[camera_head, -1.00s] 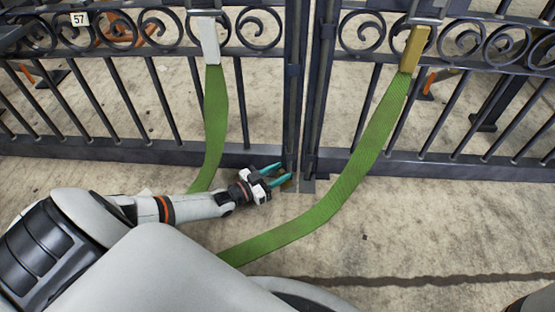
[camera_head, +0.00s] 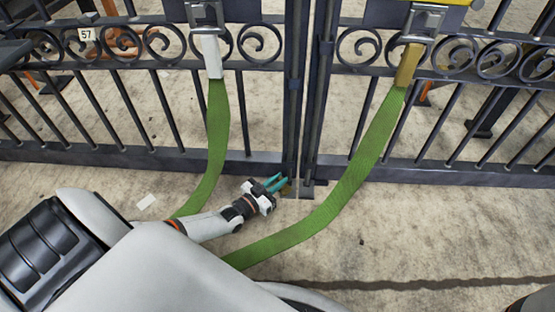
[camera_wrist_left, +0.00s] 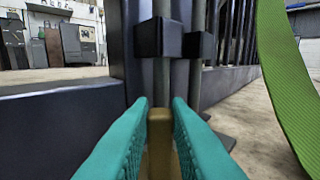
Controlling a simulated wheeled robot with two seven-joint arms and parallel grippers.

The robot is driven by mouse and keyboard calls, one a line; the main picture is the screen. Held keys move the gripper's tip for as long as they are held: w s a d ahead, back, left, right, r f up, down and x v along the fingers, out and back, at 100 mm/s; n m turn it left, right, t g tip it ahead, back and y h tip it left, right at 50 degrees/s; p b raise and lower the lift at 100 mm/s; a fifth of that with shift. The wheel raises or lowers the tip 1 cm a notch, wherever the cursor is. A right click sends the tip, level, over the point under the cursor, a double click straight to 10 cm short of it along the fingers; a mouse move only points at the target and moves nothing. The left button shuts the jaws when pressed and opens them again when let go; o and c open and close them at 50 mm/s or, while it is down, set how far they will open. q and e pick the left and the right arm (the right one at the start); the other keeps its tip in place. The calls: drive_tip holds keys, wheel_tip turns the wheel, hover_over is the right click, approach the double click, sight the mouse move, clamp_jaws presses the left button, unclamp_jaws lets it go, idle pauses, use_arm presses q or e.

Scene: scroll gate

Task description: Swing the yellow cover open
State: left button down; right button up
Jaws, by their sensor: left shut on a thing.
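A strip of yellow (camera_head: 442,3), which may be the yellow cover, shows at the top right edge of the head view; the rest is cut off. My left gripper (camera_head: 279,184) is low at the foot of the gate, by the gap between its two leaves. It is shut on a small brass-coloured piece (camera_wrist_left: 159,144), seen between the teal fingers in the left wrist view. The gripper is far below the yellow strip and apart from it. My right gripper is not in view.
The dark metal gate (camera_head: 252,166) stands across the view. Two green straps (camera_head: 215,140) (camera_head: 350,185) hang from metal buckles and run down toward me, on either side of my left gripper. A white card (camera_head: 146,201) lies on the floor. The concrete at right is clear.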

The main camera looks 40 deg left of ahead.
use_arm(q)
drive_tip(key=n+y+p, duration=0.2)
drive_tip(key=y, duration=0.1)
drive_tip(key=shift+s+d+r, duration=0.1)
drive_tip(key=shift+s+d, duration=0.1)
drive_tip(key=shift+s, duration=0.05)
drive_tip(key=shift+s+n+y+p, duration=0.1)
drive_tip(key=shift+n+y+p, duration=0.55)
drive_tip(key=shift+y, duration=0.65)
drive_tip(key=shift+n, duration=0.25)
drive_tip(key=c, duration=1.4)
unclamp_jaws()
drive_tip(key=shift+o, duration=0.2)
